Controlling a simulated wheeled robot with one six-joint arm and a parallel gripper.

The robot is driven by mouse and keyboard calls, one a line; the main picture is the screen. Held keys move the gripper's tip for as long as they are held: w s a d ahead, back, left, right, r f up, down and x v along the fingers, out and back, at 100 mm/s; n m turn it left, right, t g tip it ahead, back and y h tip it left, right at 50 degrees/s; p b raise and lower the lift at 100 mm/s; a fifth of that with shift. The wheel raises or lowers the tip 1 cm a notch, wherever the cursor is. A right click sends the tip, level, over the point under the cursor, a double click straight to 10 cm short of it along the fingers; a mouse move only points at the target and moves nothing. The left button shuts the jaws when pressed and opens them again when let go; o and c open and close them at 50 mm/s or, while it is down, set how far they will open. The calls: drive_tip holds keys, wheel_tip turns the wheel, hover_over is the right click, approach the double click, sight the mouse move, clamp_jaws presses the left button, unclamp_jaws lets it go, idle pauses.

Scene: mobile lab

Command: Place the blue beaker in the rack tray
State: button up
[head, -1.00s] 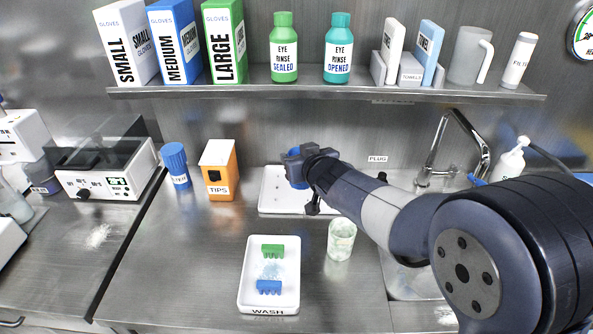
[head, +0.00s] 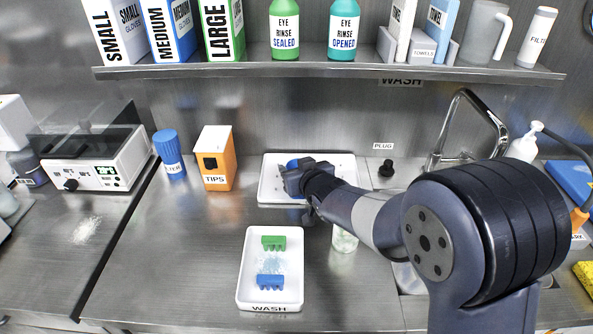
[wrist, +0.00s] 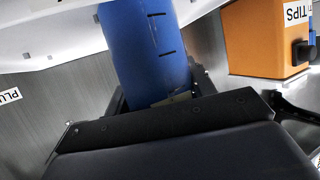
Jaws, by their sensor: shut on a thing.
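The blue beaker (wrist: 145,55) is between the jaws of my gripper (wrist: 165,100) in the wrist view, with dark marks on its side. In the head view my gripper (head: 293,178) is over the white rack tray (head: 268,190) at the back of the counter, and only a bit of blue shows past it. The tray's white edge also shows in the wrist view (wrist: 40,30). My gripper is shut on the beaker. Whether the beaker's base touches the tray is hidden.
An orange tips box (head: 217,160) and a blue-capped filter bottle (head: 169,153) stand left of the tray. A clear beaker (head: 344,240) stands in front, partly behind my arm. A white wash tray (head: 270,240) lies nearer. A black plug (head: 386,168) and the sink tap (head: 468,125) are right.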

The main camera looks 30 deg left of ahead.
drive_tip(key=shift+f, duration=0.2)
drive_tip(key=o, duration=1)
drive_tip(key=shift+r, duration=0.1)
drive_tip(key=shift+c, duration=0.2)
drive_tip(key=shift+r, duration=0.15)
drive_tip(key=shift+s+d+r, duration=0.15)
drive_tip(key=shift+s+d, duration=0.05)
drive_tip(key=v, duration=1.1)
drive_tip(key=shift+s+d, duration=0.15)
drive_tip(key=shift+d, duration=0.05)
